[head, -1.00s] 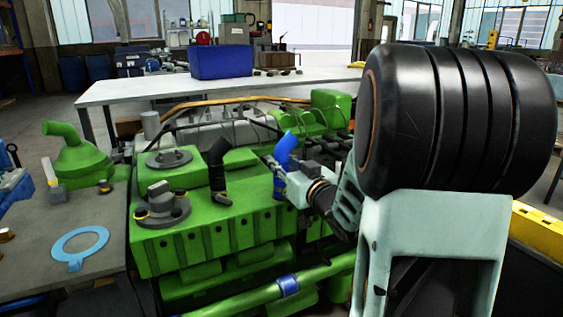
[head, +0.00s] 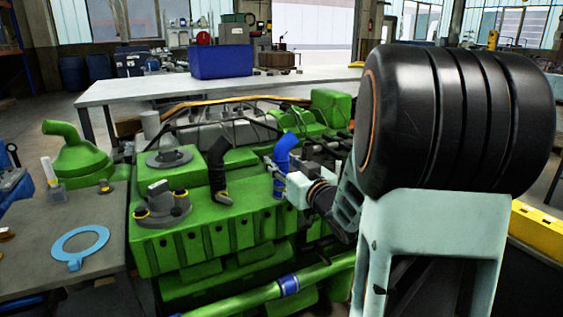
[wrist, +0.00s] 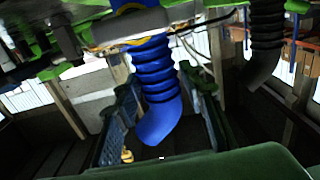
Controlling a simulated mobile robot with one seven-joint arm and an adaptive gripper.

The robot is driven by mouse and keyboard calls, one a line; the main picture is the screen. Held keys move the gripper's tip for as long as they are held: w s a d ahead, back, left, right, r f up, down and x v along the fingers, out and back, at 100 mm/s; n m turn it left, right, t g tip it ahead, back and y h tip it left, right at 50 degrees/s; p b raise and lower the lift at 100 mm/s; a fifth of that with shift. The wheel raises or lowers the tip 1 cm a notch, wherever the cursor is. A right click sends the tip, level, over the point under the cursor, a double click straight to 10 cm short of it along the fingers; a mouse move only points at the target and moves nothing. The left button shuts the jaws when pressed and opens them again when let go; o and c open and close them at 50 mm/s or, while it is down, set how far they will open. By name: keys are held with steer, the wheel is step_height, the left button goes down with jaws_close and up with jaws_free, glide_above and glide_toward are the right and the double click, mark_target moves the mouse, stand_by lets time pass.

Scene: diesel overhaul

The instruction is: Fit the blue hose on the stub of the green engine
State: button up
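The blue hose (head: 283,155) stands upright on the right part of the green engine (head: 215,222), its bent end up. Its lower end meets the engine top; the stub itself is hidden, so I cannot see how deep it sits. In the wrist view the ribbed blue hose (wrist: 157,80) passes between the two fingers of my gripper (wrist: 165,105). The fingers stand apart, with a gap showing on each side of the hose. In the head view my gripper (head: 282,176) is beside the hose, reaching in from the right.
A black hose (head: 217,168) stands on the engine to the left. The left bench (head: 35,235) holds a blue ring (head: 80,243) and a green funnel-shaped part (head: 75,158). A long table (head: 125,92) with a blue bin (head: 222,61) stands behind the engine.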

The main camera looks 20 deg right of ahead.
steer(key=shift+o, duration=0.5)
steer(key=shift+r, duration=0.1)
steer(key=s, duration=1.2)
steer(key=shift+d, duration=0.25)
